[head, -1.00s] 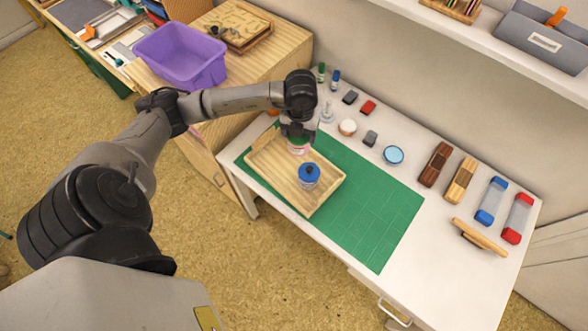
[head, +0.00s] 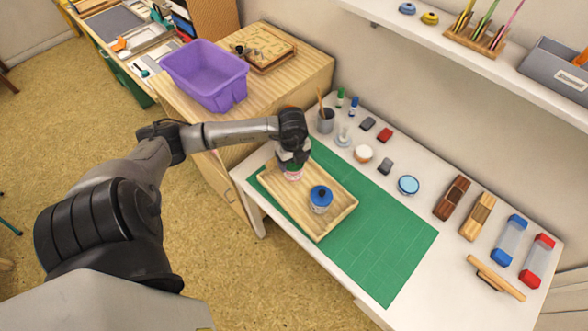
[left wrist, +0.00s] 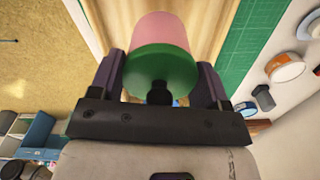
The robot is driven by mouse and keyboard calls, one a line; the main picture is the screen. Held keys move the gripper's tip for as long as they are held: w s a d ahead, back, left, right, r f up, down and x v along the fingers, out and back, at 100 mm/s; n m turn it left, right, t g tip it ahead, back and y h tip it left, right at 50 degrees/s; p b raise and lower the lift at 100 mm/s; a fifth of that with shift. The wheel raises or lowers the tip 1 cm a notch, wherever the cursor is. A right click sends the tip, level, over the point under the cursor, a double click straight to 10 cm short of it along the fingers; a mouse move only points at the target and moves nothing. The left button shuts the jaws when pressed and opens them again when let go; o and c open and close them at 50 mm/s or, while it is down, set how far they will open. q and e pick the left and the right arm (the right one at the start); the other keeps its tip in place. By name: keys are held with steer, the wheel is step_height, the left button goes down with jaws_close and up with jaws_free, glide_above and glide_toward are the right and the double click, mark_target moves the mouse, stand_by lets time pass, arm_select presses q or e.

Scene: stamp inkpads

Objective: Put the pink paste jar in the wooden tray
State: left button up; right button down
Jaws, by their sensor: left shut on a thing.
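The pink paste jar (left wrist: 162,35) has a green lid with a dark knob. My left gripper (left wrist: 160,85) is shut on it, with one finger on each side of the lid. In the head view the jar (head: 291,176) is mostly hidden under my left gripper (head: 292,162), over the far left part of the wooden tray (head: 338,219). I cannot tell whether the jar's base touches the tray floor. My right gripper is not in view.
A blue-lidded jar (head: 320,200) stands in the tray, right of the pink jar. The tray sits on a green cutting mat (head: 385,250). A pencil cup (head: 326,120), a white-topped round pot (head: 363,153) and a blue round tin (head: 408,185) stand behind the mat.

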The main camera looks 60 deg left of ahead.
arm_select(q)
steer(key=shift+f+b, duration=0.3)
steer(key=shift+f, duration=1.85)
steer(key=shift+f, duration=0.15)
steer(key=o, duration=1.8)
steer(key=shift+c, duration=0.2)
